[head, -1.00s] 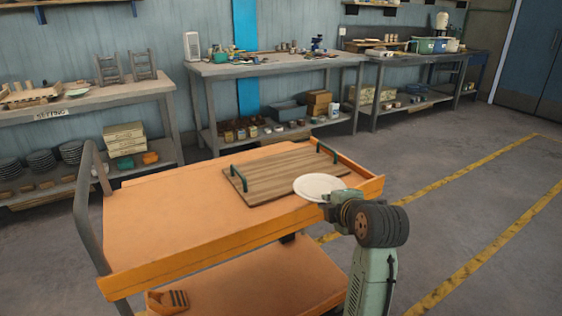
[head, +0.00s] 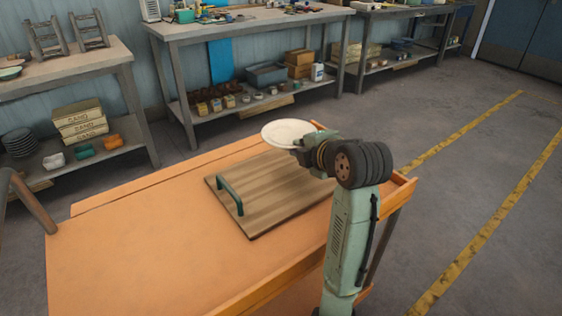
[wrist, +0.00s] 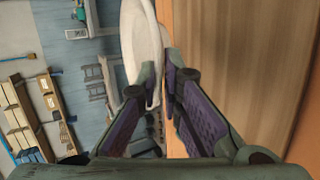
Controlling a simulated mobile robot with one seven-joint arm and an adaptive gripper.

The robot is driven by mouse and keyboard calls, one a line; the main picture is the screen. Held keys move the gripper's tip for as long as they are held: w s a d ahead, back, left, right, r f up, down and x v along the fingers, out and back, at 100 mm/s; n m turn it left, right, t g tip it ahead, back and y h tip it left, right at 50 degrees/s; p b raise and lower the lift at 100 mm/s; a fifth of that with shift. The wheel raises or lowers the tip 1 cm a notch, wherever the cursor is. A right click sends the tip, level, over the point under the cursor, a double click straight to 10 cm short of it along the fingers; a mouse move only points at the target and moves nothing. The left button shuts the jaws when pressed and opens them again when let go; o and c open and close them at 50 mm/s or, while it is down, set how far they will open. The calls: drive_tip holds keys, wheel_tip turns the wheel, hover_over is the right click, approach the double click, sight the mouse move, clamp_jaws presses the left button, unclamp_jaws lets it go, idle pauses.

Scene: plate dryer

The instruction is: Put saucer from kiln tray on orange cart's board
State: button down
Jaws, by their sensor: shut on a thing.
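The white saucer (head: 288,133) is held at its rim by my gripper (head: 304,150) in the head view. In the wrist view, my gripper's fingers (wrist: 160,80) are closed on the saucer's rim (wrist: 143,45). My arm hides the right part of the board.
The cart's top left of the board is bare. Workbenches (head: 240,22) with tools stand behind. A yellow-lined floor lies to the right.

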sight(299, 190)
drive_tip(key=shift+w+f, duration=0.2)
wheel_tip(299, 190, down, 9)
drive_tip(key=shift+s+f+p, duration=0.1)
drive_tip(key=shift+f+p, duration=0.1)
drive_tip(key=shift+p, duration=0.2)
drive_tip(key=c, duration=2)
unclamp_jaws()
drive_tip(key=b+v, duration=0.2)
drive_tip(key=v, duration=1)
